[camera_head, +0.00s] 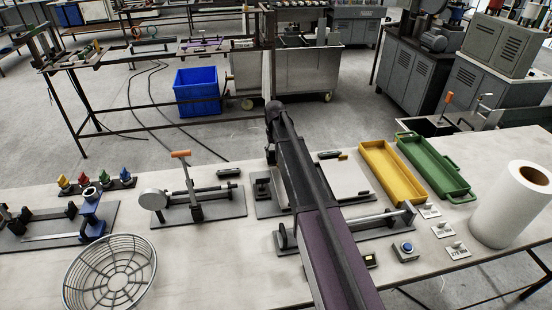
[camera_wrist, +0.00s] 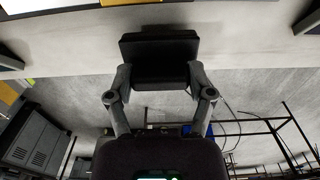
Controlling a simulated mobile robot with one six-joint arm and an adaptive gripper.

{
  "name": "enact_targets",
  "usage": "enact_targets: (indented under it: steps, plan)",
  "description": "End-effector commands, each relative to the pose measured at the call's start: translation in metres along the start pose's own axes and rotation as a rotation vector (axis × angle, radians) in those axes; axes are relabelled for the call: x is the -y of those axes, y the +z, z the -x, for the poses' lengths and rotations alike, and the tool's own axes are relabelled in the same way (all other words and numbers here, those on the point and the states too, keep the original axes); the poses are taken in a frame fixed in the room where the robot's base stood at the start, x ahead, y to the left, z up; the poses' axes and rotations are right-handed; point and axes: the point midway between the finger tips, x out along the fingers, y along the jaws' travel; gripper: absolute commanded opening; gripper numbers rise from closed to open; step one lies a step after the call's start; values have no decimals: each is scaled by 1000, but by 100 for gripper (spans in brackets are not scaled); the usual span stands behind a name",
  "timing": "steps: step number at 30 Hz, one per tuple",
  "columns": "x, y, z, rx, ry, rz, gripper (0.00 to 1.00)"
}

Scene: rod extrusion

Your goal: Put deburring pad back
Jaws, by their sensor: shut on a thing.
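My gripper (camera_wrist: 160,76) shows in the wrist view with its two fingers shut on a dark rectangular block, which looks like the deburring pad (camera_wrist: 160,48). The pad is held between the fingertips, its broad face towards the camera. It overlaps the table edge in that picture; whether it touches the table I cannot tell. In the head view my arm reaches across the middle of the workbench (camera_head: 215,255), and it hides the gripper and the pad. The pad's own place cannot be made out.
A small dark block (camera_head: 229,173) lies behind a lever fixture (camera_head: 190,200). Right of my arm are a clipboard (camera_head: 345,178), a yellow tray (camera_head: 390,172), a green tray (camera_head: 436,168), a blue button (camera_head: 406,247) and a paper roll (camera_head: 512,205). A wire basket (camera_head: 110,272) stands at front left.

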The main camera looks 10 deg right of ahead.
Motion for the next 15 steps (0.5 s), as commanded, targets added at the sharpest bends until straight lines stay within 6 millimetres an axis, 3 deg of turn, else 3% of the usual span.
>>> enact_targets:
  steps: [4, 15]
  plan:
    - [0, 0, -11, 0, 0, 0, 31]
    - [0, 0, -12, 0, 0, 0, 31]
